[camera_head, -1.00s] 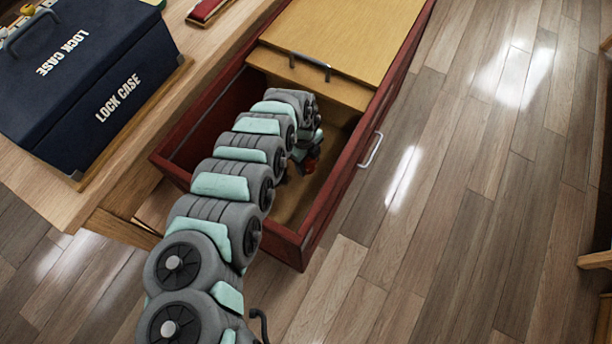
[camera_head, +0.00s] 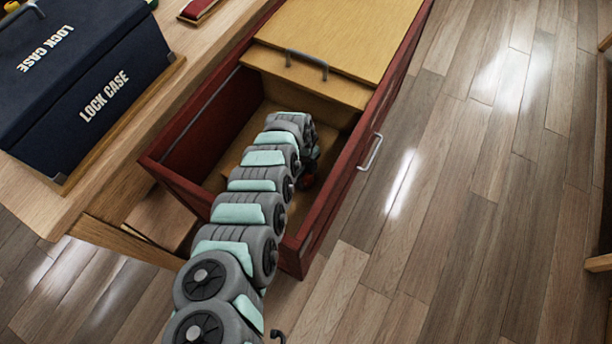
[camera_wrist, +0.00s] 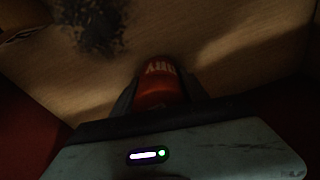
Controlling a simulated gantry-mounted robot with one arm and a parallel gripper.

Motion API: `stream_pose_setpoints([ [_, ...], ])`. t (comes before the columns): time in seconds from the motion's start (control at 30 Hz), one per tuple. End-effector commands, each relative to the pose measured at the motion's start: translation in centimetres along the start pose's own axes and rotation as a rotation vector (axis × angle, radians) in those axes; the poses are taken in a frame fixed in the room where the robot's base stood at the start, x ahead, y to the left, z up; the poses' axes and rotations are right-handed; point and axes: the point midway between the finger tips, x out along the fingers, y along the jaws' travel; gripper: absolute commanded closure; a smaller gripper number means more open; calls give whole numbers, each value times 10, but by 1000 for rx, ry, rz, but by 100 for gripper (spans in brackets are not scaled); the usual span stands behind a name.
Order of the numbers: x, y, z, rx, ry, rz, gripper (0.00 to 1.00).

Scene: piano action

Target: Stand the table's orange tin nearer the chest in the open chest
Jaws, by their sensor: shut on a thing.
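The open chest (camera_head: 150,160) is a red box with a wooden inside and its yellow-brown sliding lid (camera_head: 340,32) pushed to the back. My arm reaches down into its open front part. In the wrist view an orange-red tin (camera_wrist: 160,88) with pale lettering is between the fingers of my gripper (camera_wrist: 160,95), which is shut on it. Below it lies the wooden chest floor (camera_wrist: 225,40). I cannot tell whether the tin touches the floor. In the head view my arm mostly hides the gripper and the tin; only a small orange-red patch shows beside my wrist.
A dark blue lock case (camera_head: 80,75) stands on the wooden table (camera_head: 195,75) left of the chest. A red object (camera_head: 205,8) lies at the table's back. The chest's red walls rise around my arm. A dark speckled patch (camera_wrist: 90,25) marks the wood ahead of the tin.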

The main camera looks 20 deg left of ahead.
Motion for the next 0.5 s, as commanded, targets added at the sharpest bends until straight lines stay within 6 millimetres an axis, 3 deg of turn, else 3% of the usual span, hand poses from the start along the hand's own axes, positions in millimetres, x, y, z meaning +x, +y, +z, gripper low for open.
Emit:
stream_pose_setpoints([
  [0.03,3,0,0,0,0,0,100],
  [0.07,2,0,0,0,0,0,47],
  [0.3,2,0,0,0,0,0,27],
  [0.5,2,0,0,0,1,0,27],
])
